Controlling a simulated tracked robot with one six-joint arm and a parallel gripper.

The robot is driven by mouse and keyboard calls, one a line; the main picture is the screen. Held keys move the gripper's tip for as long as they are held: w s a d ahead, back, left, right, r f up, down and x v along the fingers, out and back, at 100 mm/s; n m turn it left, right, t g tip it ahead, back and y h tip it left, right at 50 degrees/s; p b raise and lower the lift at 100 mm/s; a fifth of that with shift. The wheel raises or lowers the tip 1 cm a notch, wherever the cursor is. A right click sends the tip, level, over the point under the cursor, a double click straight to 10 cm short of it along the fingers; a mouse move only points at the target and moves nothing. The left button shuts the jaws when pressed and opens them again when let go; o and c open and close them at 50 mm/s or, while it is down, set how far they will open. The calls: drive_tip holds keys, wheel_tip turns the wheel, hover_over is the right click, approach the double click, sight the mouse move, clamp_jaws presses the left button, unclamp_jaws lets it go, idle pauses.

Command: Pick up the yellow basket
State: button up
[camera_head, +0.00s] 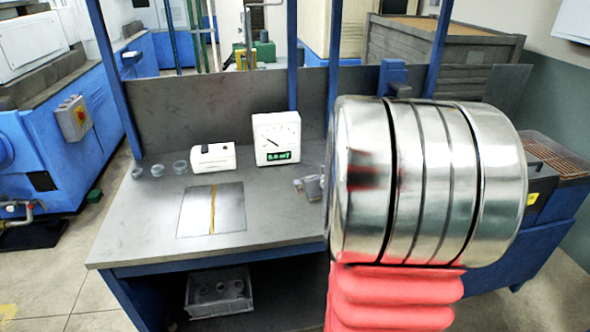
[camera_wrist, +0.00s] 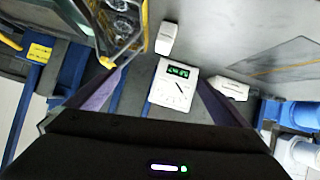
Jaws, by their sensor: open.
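A clear-sided basket with yellow edging (camera_wrist: 118,28) shows at the upper left of the wrist view, cut off by the top edge. Shiny round pieces lie in it. I take it for the yellow basket. I cannot make it out in the head view, where my arm's large metal joint covers the right of the workbench. My gripper (camera_wrist: 160,78) is open in the wrist view, with its two fingers wide apart. The basket is beyond the left finger, and no contact between them can be made out. The gripper does not show in the head view.
The grey workbench (camera_head: 150,240) carries a white gauge (camera_head: 277,138), a small white box (camera_head: 213,157), a flat plate (camera_head: 190,212) and several rings (camera_head: 158,170). A grey crate (camera_head: 219,293) sits beneath. Blue posts rise at the bench's back. Its front left is clear.

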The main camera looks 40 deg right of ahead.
drive_tip(key=s+d+f, duration=0.2)
drive_tip(key=d, duration=0.1)
drive_tip(key=s+d+f+t, duration=0.1)
drive_tip(key=d+f, duration=0.2)
drive_tip(key=d, duration=0.1)
drive_tip(key=s+d+f+m+t, duration=0.1)
drive_tip(key=s+d+f, duration=0.1)
drive_tip(key=d+f, duration=0.1)
drive_tip(key=shift+s+d, duration=0.3)
drive_tip(key=shift+d, duration=0.4)
drive_tip(key=shift+w, duration=0.1)
drive_tip(key=shift+x, duration=4.15)
drive_tip(key=shift+x, duration=2.75)
drive_tip(key=shift+c, duration=0.6)
drive_tip(key=c, duration=0.8)
